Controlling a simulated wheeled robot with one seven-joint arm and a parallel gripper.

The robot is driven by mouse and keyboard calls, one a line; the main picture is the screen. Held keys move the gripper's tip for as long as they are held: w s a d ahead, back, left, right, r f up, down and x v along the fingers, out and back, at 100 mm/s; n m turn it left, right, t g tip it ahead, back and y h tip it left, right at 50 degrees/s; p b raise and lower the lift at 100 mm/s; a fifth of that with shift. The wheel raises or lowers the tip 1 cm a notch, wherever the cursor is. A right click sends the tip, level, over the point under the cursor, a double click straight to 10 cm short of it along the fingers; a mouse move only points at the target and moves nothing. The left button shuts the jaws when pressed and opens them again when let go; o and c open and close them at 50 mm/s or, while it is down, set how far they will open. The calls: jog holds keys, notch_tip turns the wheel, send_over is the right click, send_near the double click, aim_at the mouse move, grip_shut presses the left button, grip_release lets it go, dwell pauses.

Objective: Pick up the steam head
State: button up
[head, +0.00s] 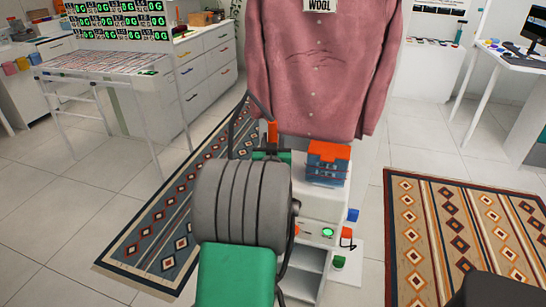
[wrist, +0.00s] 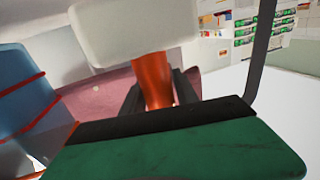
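The steam head (wrist: 130,30) shows in the wrist view as a pale block with an orange handle (wrist: 153,80) below it. My gripper (wrist: 160,90) has its two dark fingers on either side of the handle, close against it with no clear gap. The handle's lower end is hidden behind the gripper's black and green body. In the head view the orange handle (head: 272,131) stands upright just beyond my gripper (head: 270,154), mostly hidden by my arm. Whether it still touches its holder cannot be seen.
A pink shirt (head: 318,65) hangs just behind. A dark hose (head: 233,128) loops at the left. A white stand (head: 320,207) carries a blue box with an orange top (head: 327,163), close right of the gripper. Patterned rugs (head: 465,235) lie on the floor.

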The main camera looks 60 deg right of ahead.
grip_shut()
dwell(0.3)
jog(key=shift+r, duration=0.1)
